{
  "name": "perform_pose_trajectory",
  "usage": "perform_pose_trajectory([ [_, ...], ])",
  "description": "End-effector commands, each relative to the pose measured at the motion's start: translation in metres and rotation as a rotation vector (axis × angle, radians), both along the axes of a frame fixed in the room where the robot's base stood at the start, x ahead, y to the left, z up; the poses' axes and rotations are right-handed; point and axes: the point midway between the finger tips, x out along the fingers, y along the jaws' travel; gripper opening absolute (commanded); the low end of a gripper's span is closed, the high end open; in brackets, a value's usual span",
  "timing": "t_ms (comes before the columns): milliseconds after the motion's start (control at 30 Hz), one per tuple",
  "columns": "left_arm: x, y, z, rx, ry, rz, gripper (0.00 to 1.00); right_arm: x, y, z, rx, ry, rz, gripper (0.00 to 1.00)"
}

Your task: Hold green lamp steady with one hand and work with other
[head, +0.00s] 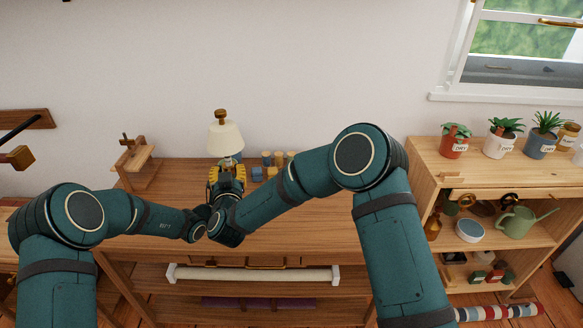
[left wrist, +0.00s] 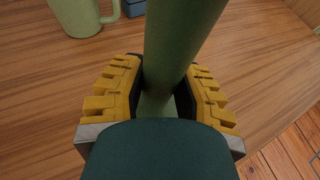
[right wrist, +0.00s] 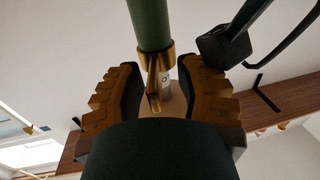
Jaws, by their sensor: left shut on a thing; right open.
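The green lamp (head: 226,138) stands on the wooden table with its cream shade up. Its lower part is hidden in the head view by my arms and yellow fingers. In the left wrist view, my left gripper (left wrist: 164,82) is shut on the lamp's green stem (left wrist: 178,40), close above the table. My right gripper (head: 228,180) is at the lamp below the shade. In the right wrist view, the right gripper (right wrist: 160,82) is open, its fingers on either side of a brass fitting (right wrist: 154,88) at the end of a green tube (right wrist: 150,22). Contact there cannot be told.
Small jars (head: 279,158) and blue blocks (head: 257,173) sit right of the lamp. A green mug (left wrist: 77,16) shows in the left wrist view. A wooden stand (head: 134,160) is at the table's left. A shelf (head: 425,155) with potted plants stands right.

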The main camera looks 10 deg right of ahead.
Motion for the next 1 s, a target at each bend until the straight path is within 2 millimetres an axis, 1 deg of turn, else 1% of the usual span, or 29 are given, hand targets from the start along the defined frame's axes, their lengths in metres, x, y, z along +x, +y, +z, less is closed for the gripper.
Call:
perform_pose_trajectory([
  [167,0.001,0.002,-0.001,0.001,0.002,0.004,0.0,0.0,-0.004,-0.001,0.003,0.003,0.068,0.37],
  [1000,0.001,0.002,-0.001,0.002,0.001,0.003,0.0,0.006,-0.023,-0.001,0.007,0.001,0.661,0.37],
])
